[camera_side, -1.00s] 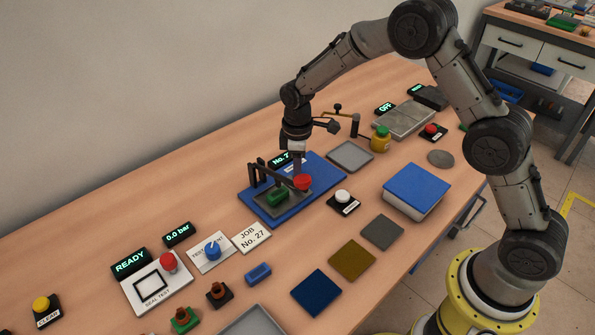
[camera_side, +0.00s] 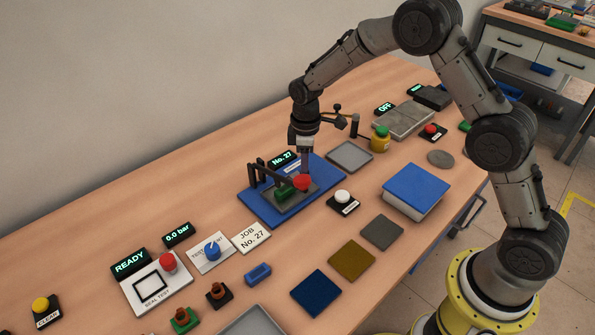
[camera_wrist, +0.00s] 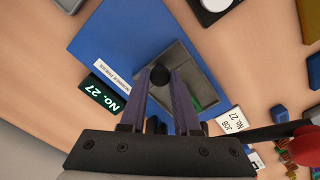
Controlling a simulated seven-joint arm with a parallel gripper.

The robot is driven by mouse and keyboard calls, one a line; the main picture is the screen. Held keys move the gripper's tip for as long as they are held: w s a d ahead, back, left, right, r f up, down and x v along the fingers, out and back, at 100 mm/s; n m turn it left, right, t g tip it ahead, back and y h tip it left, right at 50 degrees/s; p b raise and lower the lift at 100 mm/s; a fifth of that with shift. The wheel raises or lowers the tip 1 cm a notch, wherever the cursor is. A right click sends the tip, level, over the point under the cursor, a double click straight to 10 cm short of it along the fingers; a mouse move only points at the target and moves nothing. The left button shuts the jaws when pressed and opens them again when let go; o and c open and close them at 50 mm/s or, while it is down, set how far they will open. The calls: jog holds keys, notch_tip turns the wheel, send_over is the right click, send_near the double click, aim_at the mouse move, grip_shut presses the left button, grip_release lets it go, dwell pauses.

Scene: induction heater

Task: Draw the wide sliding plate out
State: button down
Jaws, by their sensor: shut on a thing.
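A blue base (camera_side: 262,212) lies flat on the bench in the middle of the side view and carries a grey plate (camera_side: 280,208). A green piece (camera_side: 286,193) and a red part (camera_side: 302,182) are at the plate, beside a black bracket (camera_side: 255,174). The wrist view shows the blue base (camera_wrist: 95,40) and the grey plate (camera_wrist: 183,55), with green partly hidden behind my finger. My gripper (camera_side: 304,172) points down at the plate's right end. In the wrist view its fingertips (camera_wrist: 160,78) are shut on a dark round knob (camera_wrist: 159,75).
A "No. 27" display (camera_side: 284,159) stands behind the base. A grey tray (camera_side: 349,155) lies to the right, and a white button (camera_side: 343,197) sits in front. A yellow-green post (camera_side: 380,138) and a blue-topped box (camera_side: 416,188) stand farther right.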

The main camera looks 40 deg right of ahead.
jog(key=d, duration=0.9)
jog(key=shift+r, duration=0.1)
jog(key=c, duration=0.6)
grip_release()
jog(key=shift+a+r, duration=0.1)
jog(key=shift+r, duration=0.35)
notch_tip(320, 180, up, 13)
jog(key=shift+f, duration=0.1)
